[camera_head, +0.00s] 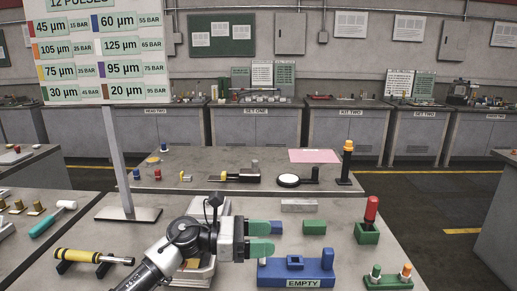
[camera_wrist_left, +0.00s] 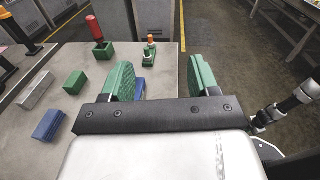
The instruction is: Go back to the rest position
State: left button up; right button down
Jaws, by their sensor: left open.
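My left gripper (camera_head: 270,238) reaches in from the lower left of the head view, over the front table (camera_head: 345,240). Its two green fingers are apart with nothing between them. In the left wrist view the open fingers (camera_wrist_left: 163,78) also show a clear gap. In the head view a blue fixture labelled EMPTY (camera_head: 315,272) stands just right of and below the gripper. A blue block (camera_head: 277,227) shows just beyond the upper finger. My right gripper is not seen in either view.
A green block (camera_head: 314,227), a metal bar (camera_head: 299,205), a red-handled tool in a green base (camera_head: 367,236) and a green peg holder (camera_head: 388,283) stand to the right. A signboard post (camera_head: 117,160) stands left of the gripper. A yellow-handled tool (camera_head: 92,257) lies at left.

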pick_arm(q)
jog(key=s+a+f+m+t+y, duration=0.3)
jog(key=a+f+m+t+y, duration=0.4)
jog(key=m, duration=1)
jog(key=s+a+f+m+t+y, duration=0.35)
jog(key=a+m+t+y, duration=0.4)
jog(key=m, duration=0.95)
jog(key=s+a+f+n+g+y, duration=0.15)
jog(key=s+f+n+g, duration=0.3)
jog(key=s, duration=0.45)
jog(key=s+a+f+n+g, duration=0.3)
jog(key=s+f+n+g, duration=0.15)
jog(key=s, duration=0.45)
jog(key=s+a+f+n+g+y, duration=0.1)
jog(key=s+a+f+n+g, duration=0.3)
jog(key=s, duration=0.4)
notch_tip(320, 180, down, 30)
jog(key=s+d+b, duration=0.2)
jog(key=s+a+f+g+b, duration=0.1)
jog(key=s+a+f, duration=0.2)
jog(key=s+f, duration=1.2)
jog(key=shift+s+a+f+m+g+y, duration=0.15)
jog(key=shift+s+f+m+g+y, duration=0.2)
jog(key=shift+f, duration=0.35)
